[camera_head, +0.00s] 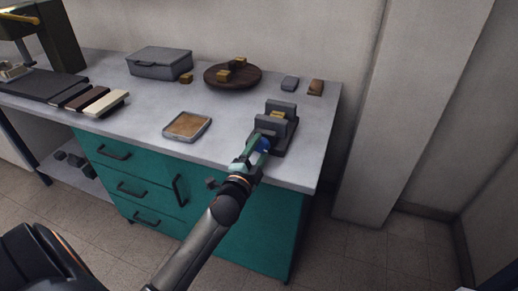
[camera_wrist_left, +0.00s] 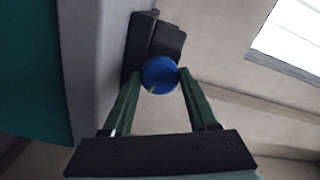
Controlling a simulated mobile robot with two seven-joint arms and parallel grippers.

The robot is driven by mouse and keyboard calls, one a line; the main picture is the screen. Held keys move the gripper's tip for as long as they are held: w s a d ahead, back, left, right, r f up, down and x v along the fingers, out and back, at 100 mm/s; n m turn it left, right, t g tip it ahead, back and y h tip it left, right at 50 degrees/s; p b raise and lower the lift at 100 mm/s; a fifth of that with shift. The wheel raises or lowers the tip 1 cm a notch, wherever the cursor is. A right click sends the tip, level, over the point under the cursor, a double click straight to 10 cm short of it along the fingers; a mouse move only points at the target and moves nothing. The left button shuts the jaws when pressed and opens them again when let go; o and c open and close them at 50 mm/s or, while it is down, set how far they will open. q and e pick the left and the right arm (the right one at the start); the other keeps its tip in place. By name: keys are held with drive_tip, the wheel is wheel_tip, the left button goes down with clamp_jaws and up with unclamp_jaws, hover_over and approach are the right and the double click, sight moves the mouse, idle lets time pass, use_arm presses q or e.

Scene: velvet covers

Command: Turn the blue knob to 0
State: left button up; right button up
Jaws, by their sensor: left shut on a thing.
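The blue knob (camera_wrist_left: 160,74) is on the near end of a dark grey device and shows between my left gripper's fingers in the left wrist view. A small light pointer mark is near its lower edge there. In the head view only a sliver of the blue knob (camera_head: 264,144) shows past the gripper. The device (camera_head: 279,121) stands on the right end of the bench. My left gripper (camera_head: 257,147) is shut on the knob, one green finger on each side; it also shows in the left wrist view (camera_wrist_left: 160,77). No scale numbers are readable. My right gripper is not in view.
On the grey bench top (camera_head: 227,136) are a shallow tray (camera_head: 187,126), a lidded grey box (camera_head: 160,62), a round dark board (camera_head: 233,76) with small blocks, and long bars (camera_head: 97,102) at left. The wall is behind. Floor is clear at right.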

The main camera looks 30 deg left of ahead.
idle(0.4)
use_arm(q)
drive_tip(key=o, duration=1.4)
drive_tip(key=shift+c, duration=0.2)
drive_tip(key=v, duration=1.2)
drive_tip(key=shift+s, duration=0.2)
drive_tip(key=shift+d, duration=0.1)
